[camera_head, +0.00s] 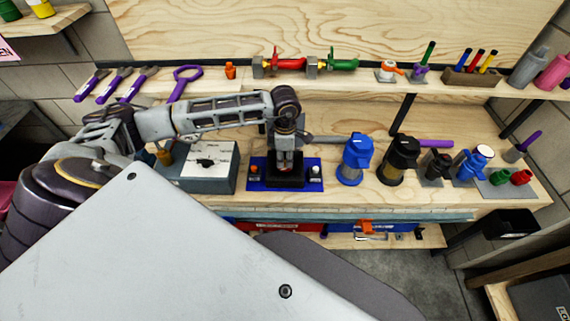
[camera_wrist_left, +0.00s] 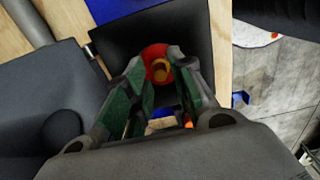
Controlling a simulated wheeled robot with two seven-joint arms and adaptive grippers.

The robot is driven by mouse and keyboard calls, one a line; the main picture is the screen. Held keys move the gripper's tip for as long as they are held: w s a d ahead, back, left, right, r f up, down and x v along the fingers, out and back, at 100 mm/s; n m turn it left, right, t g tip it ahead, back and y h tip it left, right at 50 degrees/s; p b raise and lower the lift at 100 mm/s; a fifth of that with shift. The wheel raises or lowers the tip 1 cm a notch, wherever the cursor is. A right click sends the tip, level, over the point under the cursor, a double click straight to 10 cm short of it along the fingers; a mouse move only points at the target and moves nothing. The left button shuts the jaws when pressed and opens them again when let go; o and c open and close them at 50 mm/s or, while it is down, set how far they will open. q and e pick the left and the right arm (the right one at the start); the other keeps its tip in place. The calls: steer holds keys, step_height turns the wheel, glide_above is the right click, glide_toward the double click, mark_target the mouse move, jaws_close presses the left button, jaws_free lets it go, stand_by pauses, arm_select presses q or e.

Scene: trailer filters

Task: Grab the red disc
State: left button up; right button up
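The red disc (camera_wrist_left: 153,51) shows in the left wrist view, with a yellowish round part at its middle. It is at the black stand, whose dark surface (camera_wrist_left: 190,25) lies around it. My left gripper (camera_wrist_left: 158,62) has its green-padded fingers apart, one on each side of the disc; I cannot tell whether they touch it. In the head view my left gripper (camera_head: 284,158) points down over the black stand (camera_head: 286,183) on a blue base (camera_head: 255,184). There the gripper mostly hides the disc. My right gripper is not in view.
A grey box with a white dial (camera_head: 208,165) stands left of the stand. A blue-topped container (camera_head: 354,160) and a black-topped one (camera_head: 399,160) stand to the right. A shelf with red and green tools (camera_head: 290,64) runs above the bench.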

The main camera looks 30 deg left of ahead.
arm_select(q)
steer(key=shift+f, duration=0.6)
steer(key=shift+c, duration=0.5)
jaws_close()
